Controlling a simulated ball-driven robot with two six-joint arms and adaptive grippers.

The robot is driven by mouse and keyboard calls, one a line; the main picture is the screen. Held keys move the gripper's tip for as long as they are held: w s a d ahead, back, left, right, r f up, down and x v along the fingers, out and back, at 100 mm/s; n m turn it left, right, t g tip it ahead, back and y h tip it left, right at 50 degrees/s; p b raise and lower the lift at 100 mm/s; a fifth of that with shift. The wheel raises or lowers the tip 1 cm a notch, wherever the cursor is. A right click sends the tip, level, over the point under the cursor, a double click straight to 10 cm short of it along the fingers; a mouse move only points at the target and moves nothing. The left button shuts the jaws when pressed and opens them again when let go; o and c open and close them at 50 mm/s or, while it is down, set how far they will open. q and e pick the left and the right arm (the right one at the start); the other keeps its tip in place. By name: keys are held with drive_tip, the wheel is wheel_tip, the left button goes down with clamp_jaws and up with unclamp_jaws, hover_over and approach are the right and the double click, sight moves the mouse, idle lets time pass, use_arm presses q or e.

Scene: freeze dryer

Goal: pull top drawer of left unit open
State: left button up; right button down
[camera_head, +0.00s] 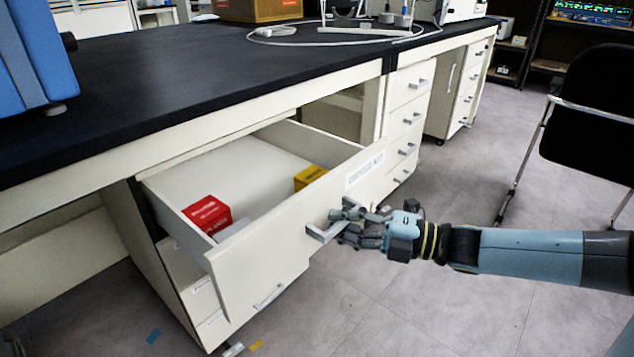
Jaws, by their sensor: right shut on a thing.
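The top drawer (270,240) of the left unit is pulled well out from under the black bench top. Inside it lie a red box (207,215) at the left and a yellow box (309,176) near the front panel. My right gripper (348,222) comes in from the right and is shut on the drawer's grey handle (322,233). The fingers hide part of the handle. The left unit's cabinet (160,262) shows lower drawer fronts beneath the open drawer. My left gripper is not in view.
The black bench top (190,65) holds a blue device (32,55) at the left and a brown box (258,10) at the back. A second drawer unit (408,90) stands closed to the right. A black chair (590,110) stands at the far right.

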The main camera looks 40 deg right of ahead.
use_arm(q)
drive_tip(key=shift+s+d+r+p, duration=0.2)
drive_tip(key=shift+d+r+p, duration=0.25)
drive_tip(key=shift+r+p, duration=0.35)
use_arm(e)
drive_tip(key=shift+s+d, duration=0.2)
drive_tip(key=shift+s, duration=2.2)
drive_tip(key=c, duration=1.2)
unclamp_jaws()
drive_tip(key=shift+s, duration=0.1)
drive_tip(key=shift+s+d, duration=0.1)
drive_tip(key=shift+s, duration=0.05)
drive_tip(key=v, duration=1.1)
drive_tip(key=shift+s, duration=0.25)
drive_tip(key=shift+d, duration=0.15)
